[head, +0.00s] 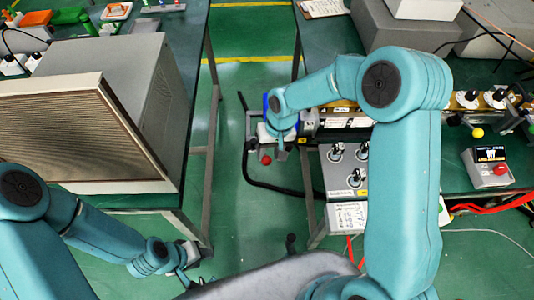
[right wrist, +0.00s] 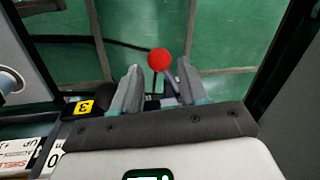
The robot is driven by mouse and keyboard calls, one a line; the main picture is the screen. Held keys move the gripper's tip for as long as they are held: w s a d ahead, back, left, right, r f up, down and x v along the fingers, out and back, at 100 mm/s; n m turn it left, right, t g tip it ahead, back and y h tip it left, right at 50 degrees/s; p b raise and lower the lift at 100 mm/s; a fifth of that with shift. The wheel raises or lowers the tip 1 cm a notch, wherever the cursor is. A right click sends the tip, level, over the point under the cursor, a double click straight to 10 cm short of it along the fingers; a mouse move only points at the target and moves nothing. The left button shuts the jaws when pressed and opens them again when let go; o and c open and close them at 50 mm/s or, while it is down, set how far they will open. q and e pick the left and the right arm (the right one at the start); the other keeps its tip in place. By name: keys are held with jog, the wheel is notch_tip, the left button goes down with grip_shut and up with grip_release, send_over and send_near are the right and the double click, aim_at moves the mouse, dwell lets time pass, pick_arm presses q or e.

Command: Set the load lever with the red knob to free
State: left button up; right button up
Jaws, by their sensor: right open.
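The red knob (head: 266,159) of the load lever shows in the head view just below my right gripper (head: 281,143), at the left end of the bench equipment. In the right wrist view the red knob (right wrist: 159,59) sits between and beyond the fingertips of my right gripper (right wrist: 157,85), on a thin dark stem. The fingers are apart, one on each side of the knob, and do not appear to touch it. The lever's base is mostly hidden by the gripper. My left gripper (head: 188,254) is at the lower left, far from the lever; its fingers are too small to judge.
A large grey box with a grille (head: 80,120) stands on the left table. A panel with several knobs (head: 347,175) is right of the lever. A yellow-knobbed lever (head: 477,132) and a grey box with a red button (head: 490,170) are further right. Green floor lies between the tables.

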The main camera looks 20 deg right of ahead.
aim_at(267, 157)
jog(key=shift+s+a+f, duration=0.1)
jog(key=shift+a+f, duration=0.1)
jog(key=shift+f, duration=0.9)
jog(key=shift+w+a+f, duration=0.1)
jog(key=shift+w+f, duration=0.1)
jog(key=shift+f, duration=0.3)
jog(key=shift+s+r, duration=0.1)
jog(key=shift+s, duration=0.05)
jog(key=shift+c, duration=0.8)
grip_shut()
jog(key=shift+a, duration=0.1)
